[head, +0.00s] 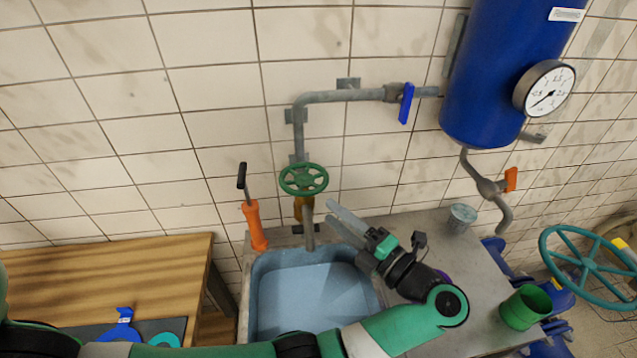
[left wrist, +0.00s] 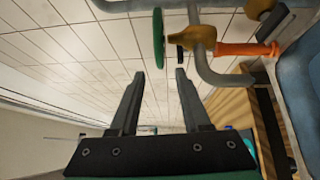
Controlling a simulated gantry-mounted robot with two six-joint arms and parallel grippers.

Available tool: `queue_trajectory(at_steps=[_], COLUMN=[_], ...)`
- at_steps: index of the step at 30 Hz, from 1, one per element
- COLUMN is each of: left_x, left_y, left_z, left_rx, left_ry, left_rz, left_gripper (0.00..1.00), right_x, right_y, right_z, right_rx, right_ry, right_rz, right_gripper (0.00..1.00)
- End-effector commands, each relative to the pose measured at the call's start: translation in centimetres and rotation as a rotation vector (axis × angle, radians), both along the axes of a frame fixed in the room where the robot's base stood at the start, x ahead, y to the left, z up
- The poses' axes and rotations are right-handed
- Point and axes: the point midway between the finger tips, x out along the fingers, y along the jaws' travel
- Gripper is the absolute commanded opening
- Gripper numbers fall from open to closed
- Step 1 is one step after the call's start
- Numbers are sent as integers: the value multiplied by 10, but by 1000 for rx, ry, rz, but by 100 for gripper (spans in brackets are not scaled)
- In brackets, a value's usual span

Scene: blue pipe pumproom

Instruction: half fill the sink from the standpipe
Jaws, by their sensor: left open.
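The standpipe (head: 298,140) runs down the tiled wall behind the sink. It has a green handwheel (head: 303,179), a brass valve body and a grey spout (head: 309,236) over the basin. The sink (head: 252,300) is blue-grey with a pale blue inside; its water level I cannot tell. My left gripper (head: 332,216) is open and empty, to the right of the handwheel and spout, touching neither. In the left wrist view the open fingers (left wrist: 158,75) lie below the handwheel (left wrist: 158,38) in the picture. My right gripper is not in view.
A blue lever (head: 406,103) sits on the upper pipe. A blue tank (head: 490,80) with a gauge (head: 544,89) hangs at right. An orange-handled tool (head: 254,226) stands left of the spout. A small cup (head: 461,218) and green mug (head: 525,307) stand at right.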

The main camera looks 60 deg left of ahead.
Motion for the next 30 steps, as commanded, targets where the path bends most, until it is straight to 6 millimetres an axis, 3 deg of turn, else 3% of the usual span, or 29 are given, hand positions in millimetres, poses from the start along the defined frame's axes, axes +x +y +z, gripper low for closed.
queue_trajectory(at_steps=[5,18,23,30], left_x=[-4,-31,-34,-34], left_y=[13,98,110,111], left_z=[2,7,7,7], left_rx=[2,4,4,5], left_ry=[-2,-4,-4,-5], left_rz=[1,1,-2,-3], left_gripper=[47,47,47,47], right_x=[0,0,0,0], right_y=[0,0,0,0], right_z=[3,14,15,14], right_rx=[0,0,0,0], right_ry=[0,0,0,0], right_rz=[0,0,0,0], right_gripper=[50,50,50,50])
